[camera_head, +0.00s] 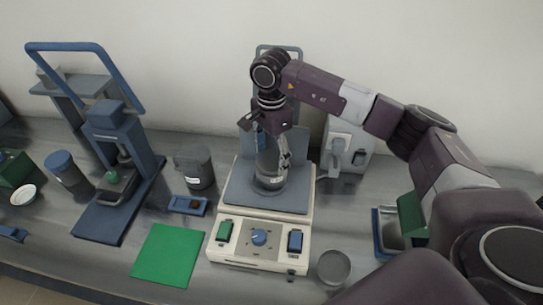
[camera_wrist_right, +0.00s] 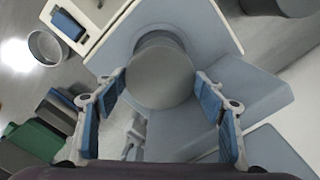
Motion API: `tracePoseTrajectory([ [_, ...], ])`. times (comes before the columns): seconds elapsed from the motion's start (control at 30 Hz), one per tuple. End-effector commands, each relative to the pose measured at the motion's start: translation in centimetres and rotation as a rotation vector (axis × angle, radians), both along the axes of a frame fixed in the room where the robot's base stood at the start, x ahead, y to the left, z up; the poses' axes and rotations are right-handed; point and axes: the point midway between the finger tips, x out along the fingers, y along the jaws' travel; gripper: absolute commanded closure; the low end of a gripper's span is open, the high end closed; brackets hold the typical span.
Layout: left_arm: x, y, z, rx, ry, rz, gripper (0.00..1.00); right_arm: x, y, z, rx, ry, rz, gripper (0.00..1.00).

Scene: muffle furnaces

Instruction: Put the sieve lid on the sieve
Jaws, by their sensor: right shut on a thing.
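My right gripper (camera_head: 267,150) comes down over the blue-grey plate of the white shaker. In the right wrist view its two blue-padded fingers (camera_wrist_right: 160,82) are closed on the sides of a smooth grey disc, the sieve lid (camera_wrist_right: 160,78). The sieve (camera_head: 269,182) is a grey round body standing upright on the plate, directly below the gripper. In the right wrist view its rounded edge (camera_wrist_right: 160,38) shows behind the lid. I cannot tell whether lid and sieve touch, as the fingers and lid cover the contact. My left gripper is not in view.
The shaker (camera_head: 259,243) has a blue knob and green and blue switches. An open round grey dish (camera_head: 333,267) lies to its right. A dark grey container (camera_head: 195,167), a green mat (camera_head: 168,255) and a blue press (camera_head: 112,175) stand left. Bare bench surrounds the dish.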

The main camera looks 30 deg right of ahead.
Motion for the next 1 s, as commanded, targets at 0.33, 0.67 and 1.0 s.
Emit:
tracePoseTrajectory([
  [0.33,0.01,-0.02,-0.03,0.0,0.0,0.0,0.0,0.02,-0.02,0.01,0.0,-0.001,0.0,0.25],
  [0.67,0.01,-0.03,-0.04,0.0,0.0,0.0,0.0,0.01,-0.01,-0.03,0.0,0.0,0.0,0.13],
  [1.0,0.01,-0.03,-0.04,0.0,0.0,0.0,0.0,0.01,-0.01,-0.02,0.0,0.0,0.0,0.0],
])
